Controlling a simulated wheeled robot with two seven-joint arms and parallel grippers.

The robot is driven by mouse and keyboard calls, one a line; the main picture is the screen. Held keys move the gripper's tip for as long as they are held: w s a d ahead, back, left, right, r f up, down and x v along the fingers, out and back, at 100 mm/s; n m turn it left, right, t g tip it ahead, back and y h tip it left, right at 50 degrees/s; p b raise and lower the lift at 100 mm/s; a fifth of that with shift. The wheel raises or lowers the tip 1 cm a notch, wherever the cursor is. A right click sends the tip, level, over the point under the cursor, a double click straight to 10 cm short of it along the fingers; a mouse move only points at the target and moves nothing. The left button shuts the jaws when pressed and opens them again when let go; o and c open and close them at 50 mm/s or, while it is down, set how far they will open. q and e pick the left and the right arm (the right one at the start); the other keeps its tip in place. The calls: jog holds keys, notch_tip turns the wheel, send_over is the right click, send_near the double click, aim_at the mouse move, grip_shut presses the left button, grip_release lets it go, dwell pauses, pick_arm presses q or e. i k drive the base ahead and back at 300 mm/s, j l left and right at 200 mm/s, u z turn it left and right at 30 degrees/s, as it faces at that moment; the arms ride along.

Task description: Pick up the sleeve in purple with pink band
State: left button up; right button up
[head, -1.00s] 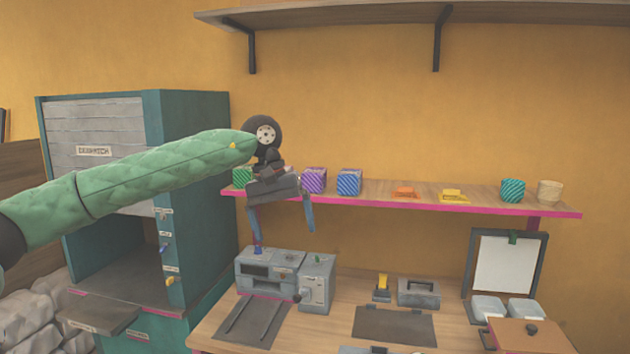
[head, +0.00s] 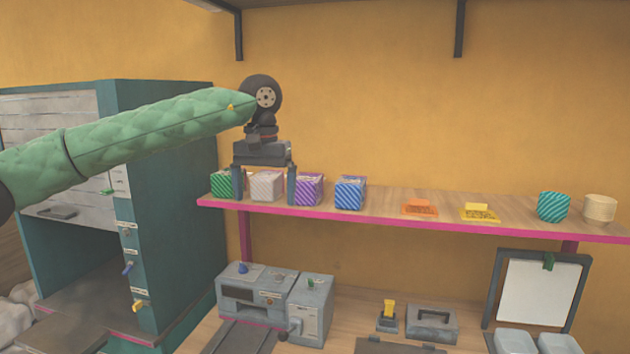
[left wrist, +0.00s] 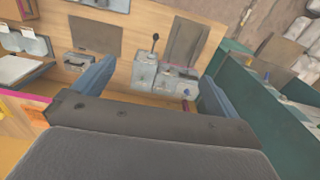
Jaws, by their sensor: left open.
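The purple striped sleeve (head: 309,190) stands on the pink-edged shelf (head: 400,222), between a pale pink-white striped one and a blue one. A pink band on it is too small to make out. My left gripper (head: 265,196) is open and empty, pointing down, with its fingers apart in front of the shelf. In the head view its fingers frame the pale striped sleeve (head: 266,187), and its right finger is just left of the purple sleeve. The left wrist view shows the open fingers (left wrist: 158,74) but no sleeve. My right gripper is not in view.
A green striped sleeve (head: 222,184) and a blue one (head: 350,193) flank the row. A grey machine (head: 256,293) is below; a teal cabinet (head: 170,180) is left.

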aim_at(309, 192)
jog(key=i+l, duration=0.15)
jog(key=i, duration=0.4)
jog(key=i+l, duration=0.2)
jog(key=i, duration=0.4)
